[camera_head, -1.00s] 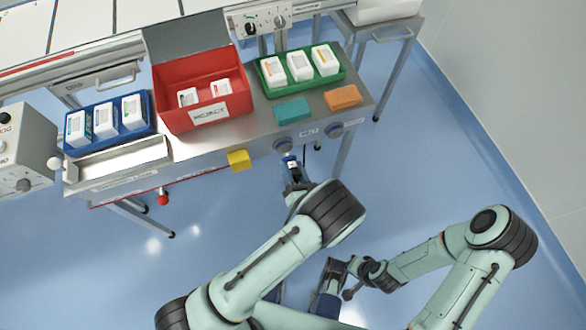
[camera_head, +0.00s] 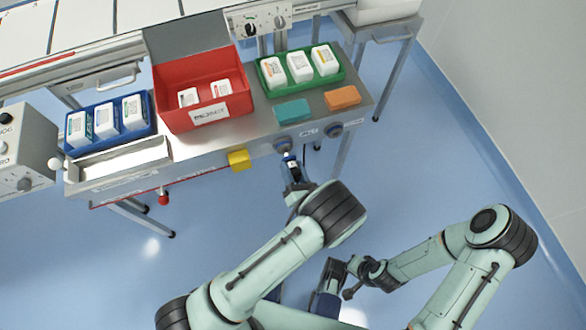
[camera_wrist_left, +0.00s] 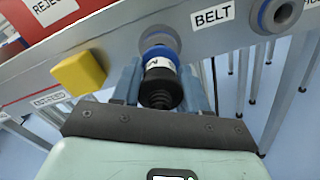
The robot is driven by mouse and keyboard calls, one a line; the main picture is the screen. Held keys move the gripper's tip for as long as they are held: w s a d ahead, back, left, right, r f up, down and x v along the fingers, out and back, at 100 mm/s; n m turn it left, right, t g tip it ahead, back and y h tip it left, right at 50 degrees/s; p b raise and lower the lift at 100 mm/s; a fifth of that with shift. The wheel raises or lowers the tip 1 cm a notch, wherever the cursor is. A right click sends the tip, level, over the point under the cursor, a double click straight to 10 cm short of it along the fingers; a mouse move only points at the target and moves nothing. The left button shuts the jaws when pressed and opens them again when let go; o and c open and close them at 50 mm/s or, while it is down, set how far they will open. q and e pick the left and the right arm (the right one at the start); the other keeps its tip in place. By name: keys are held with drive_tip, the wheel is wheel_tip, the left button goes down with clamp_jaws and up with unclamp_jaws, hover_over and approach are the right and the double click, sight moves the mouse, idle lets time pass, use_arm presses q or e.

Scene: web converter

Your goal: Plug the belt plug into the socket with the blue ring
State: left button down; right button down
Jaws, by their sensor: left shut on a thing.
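The belt plug (camera_wrist_left: 160,84) has a black ribbed body, a white band and a blue band at its front. My left gripper (camera_wrist_left: 162,78) is shut on it, one finger on each side. It also shows small in the head view, where my left gripper (camera_head: 291,170) reaches up to the panel front. The plug's front overlaps the left socket (camera_wrist_left: 158,40) in the left wrist view; I cannot tell whether it is inside. The plug hides most of that socket's ring. A second socket (camera_wrist_left: 276,14) sits right of the BELT label. My right gripper (camera_head: 333,270) hangs low, jaws unclear.
A yellow block (camera_wrist_left: 79,73) sticks out from the panel edge left of the plug. A red REJECT bin (camera_head: 203,90), a green tray (camera_head: 300,70) and a blue tray (camera_head: 108,124) stand on the bench. Open floor lies to the right.

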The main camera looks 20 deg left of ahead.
sight(289, 161)
drive_tip(key=shift+r, duration=0.1)
use_arm(q)
drive_tip(key=shift+x, duration=1.75)
idle(0.9)
drive_tip(key=c, duration=0.5)
unclamp_jaws()
drive_tip(key=p+v, duration=0.1)
drive_tip(key=v, duration=1.2)
drive_tip(key=shift+d, duration=0.15)
use_arm(e)
drive_tip(key=s, duration=0.1)
drive_tip(key=s+a+r, duration=0.1)
drive_tip(key=g, duration=0.1)
drive_tip(key=shift+s+a+r, duration=0.2)
drive_tip(key=shift+s+r, duration=0.05)
drive_tip(key=shift+s, duration=0.15)
use_arm(q)
drive_tip(key=shift+s, duration=0.1)
